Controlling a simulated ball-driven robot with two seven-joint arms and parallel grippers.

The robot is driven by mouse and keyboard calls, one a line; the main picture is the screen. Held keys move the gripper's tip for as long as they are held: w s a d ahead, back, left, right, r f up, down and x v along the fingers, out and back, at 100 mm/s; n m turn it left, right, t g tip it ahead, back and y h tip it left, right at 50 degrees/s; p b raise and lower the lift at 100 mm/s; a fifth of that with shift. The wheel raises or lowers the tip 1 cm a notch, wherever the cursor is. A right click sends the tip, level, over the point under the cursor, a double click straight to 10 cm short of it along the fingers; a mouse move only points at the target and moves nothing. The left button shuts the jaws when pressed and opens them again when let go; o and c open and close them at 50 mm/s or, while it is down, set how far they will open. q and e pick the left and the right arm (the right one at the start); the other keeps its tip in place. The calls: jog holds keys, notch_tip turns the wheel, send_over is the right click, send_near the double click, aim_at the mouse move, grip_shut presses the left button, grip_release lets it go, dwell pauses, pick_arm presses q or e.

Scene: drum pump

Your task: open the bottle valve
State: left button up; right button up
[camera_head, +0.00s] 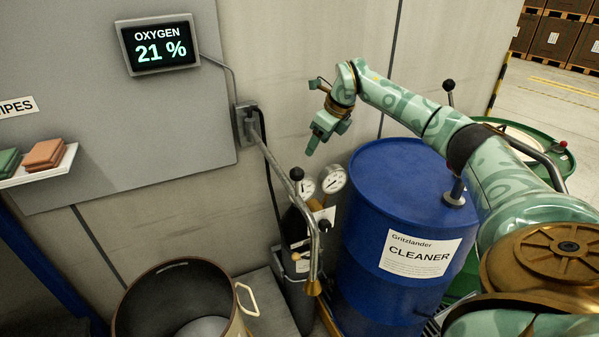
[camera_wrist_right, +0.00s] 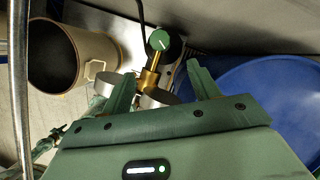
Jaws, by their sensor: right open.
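The dark gas bottle (camera_head: 297,255) stands between the wall and the blue drum in the head view. Two round gauges (camera_head: 333,178) sit at its top. In the right wrist view a green round valve knob (camera_wrist_right: 159,40) tops a brass valve body (camera_wrist_right: 150,78), with the gauges (camera_wrist_right: 107,82) partly hidden behind my gripper. I cannot pick out the knob in the head view. My right gripper (camera_head: 325,135) is open and empty above the bottle top. In the wrist view its fingers (camera_wrist_right: 160,85) are spread, and the knob appears beyond them, apart. My left gripper is not in view.
A blue drum (camera_head: 400,205) labelled CLEANER stands right of the bottle. A bent metal pipe (camera_head: 275,165) with a black ball runs in front of the bottle. An open bin (camera_head: 242,310) is at bottom left. An OXYGEN 21 % display (camera_head: 160,45) hangs on the wall.

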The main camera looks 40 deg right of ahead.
jog(key=b+x, duration=0.3)
jog(key=x, duration=1)
jog(key=shift+w+f, duration=0.2)
jog(key=shift+f, duration=0.05)
jog(key=c, duration=1)
